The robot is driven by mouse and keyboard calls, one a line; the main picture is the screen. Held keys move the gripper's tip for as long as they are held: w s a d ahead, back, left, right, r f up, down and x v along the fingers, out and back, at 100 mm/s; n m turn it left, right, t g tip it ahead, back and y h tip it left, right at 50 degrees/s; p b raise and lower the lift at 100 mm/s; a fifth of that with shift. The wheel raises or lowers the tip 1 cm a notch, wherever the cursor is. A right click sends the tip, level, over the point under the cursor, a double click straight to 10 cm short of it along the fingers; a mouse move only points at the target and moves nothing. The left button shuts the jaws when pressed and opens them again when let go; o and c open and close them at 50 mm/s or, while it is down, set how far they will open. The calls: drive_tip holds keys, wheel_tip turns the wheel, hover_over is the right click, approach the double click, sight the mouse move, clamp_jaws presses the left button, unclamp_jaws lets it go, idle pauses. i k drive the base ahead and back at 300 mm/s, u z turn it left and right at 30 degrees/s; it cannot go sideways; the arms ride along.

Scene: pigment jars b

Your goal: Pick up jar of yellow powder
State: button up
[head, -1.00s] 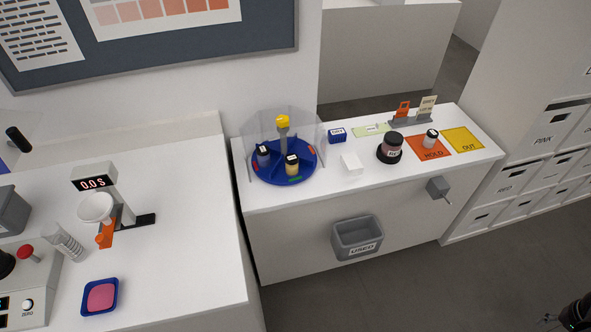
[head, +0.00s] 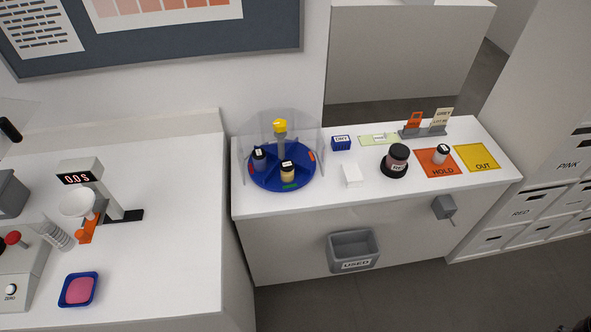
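The jar of yellow powder (head: 288,173) stands upright on a round blue turntable (head: 262,183), at its front right. It has a dark lid with a pale label on top. A jar of dark blue-purple powder (head: 260,160) stands on the same turntable, to its left and further back. A grey post with a yellow knob (head: 280,126) rises behind the two jars. A clear curved screen stands around the back and sides of the turntable; the front looks open. My gripper cannot be made out; only a dark sliver shows at the bottom right corner.
Right of the turntable are a blue box (head: 341,143), a white block (head: 352,175), a dark-lidded jar on a black base (head: 395,161), an orange HOLD mat (head: 428,169) bearing a small jar (head: 441,153), and a yellow OUT mat (head: 487,157). A grey USED bin (head: 354,249) hangs in front.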

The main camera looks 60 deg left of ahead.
sight(287, 167)
drive_tip(key=u, duration=0.05)
drive_tip(key=i, duration=1.65)
drive_tip(key=z, duration=0.05)
drive_tip(key=k, duration=0.15)
drive_tip(key=u, duration=2.7)
drive_tip(key=k, duration=0.15)
drive_tip(key=z, duration=0.2)
